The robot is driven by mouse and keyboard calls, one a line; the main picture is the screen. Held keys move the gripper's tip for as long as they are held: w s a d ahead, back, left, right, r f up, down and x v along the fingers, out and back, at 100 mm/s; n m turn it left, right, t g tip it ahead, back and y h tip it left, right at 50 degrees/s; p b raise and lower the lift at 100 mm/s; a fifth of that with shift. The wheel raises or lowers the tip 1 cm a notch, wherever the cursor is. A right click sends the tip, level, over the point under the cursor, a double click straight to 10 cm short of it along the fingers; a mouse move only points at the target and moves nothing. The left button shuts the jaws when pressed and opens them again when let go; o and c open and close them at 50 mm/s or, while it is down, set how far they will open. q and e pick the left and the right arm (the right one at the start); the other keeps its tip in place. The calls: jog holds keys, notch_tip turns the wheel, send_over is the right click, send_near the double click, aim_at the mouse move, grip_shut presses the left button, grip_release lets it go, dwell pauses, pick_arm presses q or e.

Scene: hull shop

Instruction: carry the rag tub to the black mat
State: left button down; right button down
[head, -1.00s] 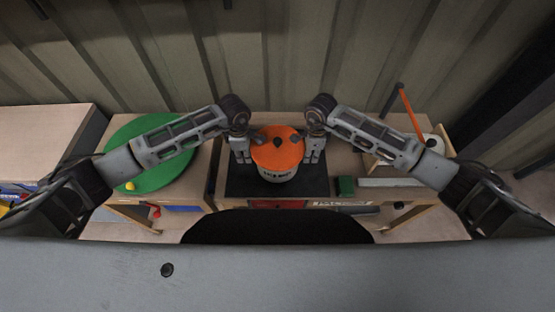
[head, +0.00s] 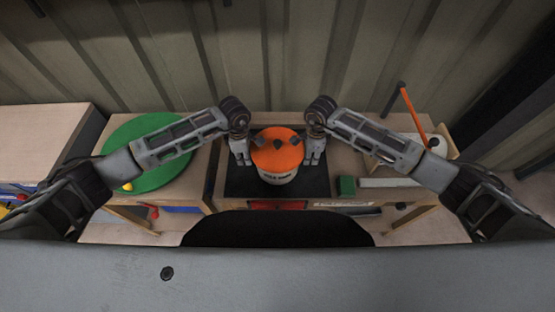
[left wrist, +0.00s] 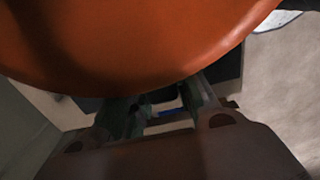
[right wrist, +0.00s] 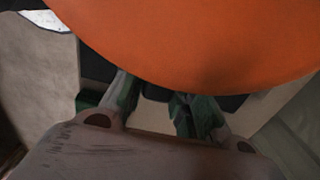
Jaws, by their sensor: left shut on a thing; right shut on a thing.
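The rag tub (head: 278,177) is a pale tub with dark lettering and an orange lid, upright at the middle of the head view. It is over the black mat (head: 235,186); I cannot tell whether it touches the mat. My left gripper (head: 246,158) is shut on its left side and my right gripper (head: 311,158) is shut on its right side. The orange lid fills the upper part of the left wrist view (left wrist: 130,40) and the right wrist view (right wrist: 190,45), and hides what the fingertips grip.
A green disc (head: 170,178) lies on the bench to the left, with a small yellow thing (head: 128,186) on it. A green block (head: 347,186) stands just right of the mat. An orange-handled tool (head: 411,110) rises at the right. A corrugated wall stands behind.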

pick_arm(q)
jog(key=shift+f+b, duration=0.4)
pick_arm(e)
jog(key=shift+f, duration=0.4)
pick_arm(q)
jog(key=c, duration=1.1)
grip_release()
jog(key=shift+c, duration=0.2)
pick_arm(e)
jog(key=c, duration=1.1)
grip_release()
jog(key=shift+c, duration=0.2)
pick_arm(q)
jog(key=shift+r, duration=6)
pick_arm(e)
jog(key=shift+r, duration=6)
pick_arm(q)
jog(key=shift+s, duration=0.1)
pick_arm(e)
jog(key=shift+s, duration=0.1)
